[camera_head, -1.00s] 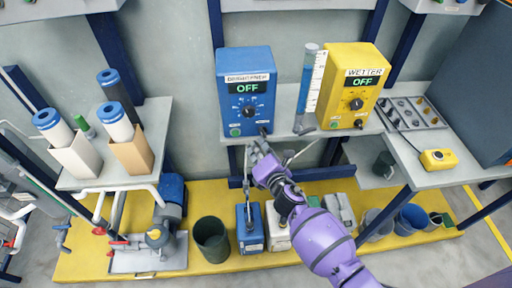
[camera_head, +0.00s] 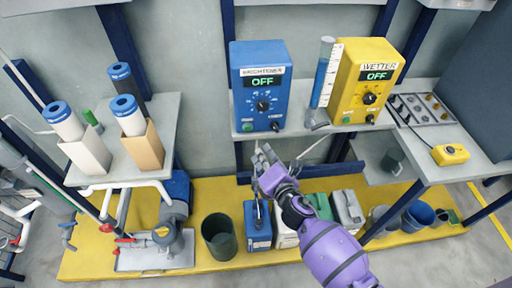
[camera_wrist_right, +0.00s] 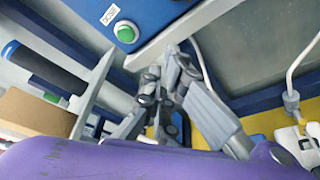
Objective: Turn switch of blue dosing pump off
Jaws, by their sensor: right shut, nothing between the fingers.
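The blue dosing pump (camera_head: 258,75), labelled BRIGHTENER, stands on the grey shelf, and its display (camera_head: 262,82) reads OFF in green. It has a black dial (camera_head: 263,105), a green button (camera_head: 247,127) at the lower left and a small dark switch (camera_head: 276,126) at the lower right. My right gripper (camera_head: 265,152) is shut and empty, just below the shelf's front edge, apart from the switch. In the right wrist view the gripper (camera_wrist_right: 172,60) points up beside the pump's underside, where the green button (camera_wrist_right: 126,33) shows; the switch is not clearly visible there. My left gripper is not in view.
A yellow WETTER pump (camera_head: 362,85), also reading OFF, stands to the right behind a measuring cylinder (camera_head: 322,75). Filter cartridges (camera_head: 130,115) stand on the left shelf. Canisters (camera_head: 257,225) and a dark bucket (camera_head: 218,236) stand on the yellow platform below.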

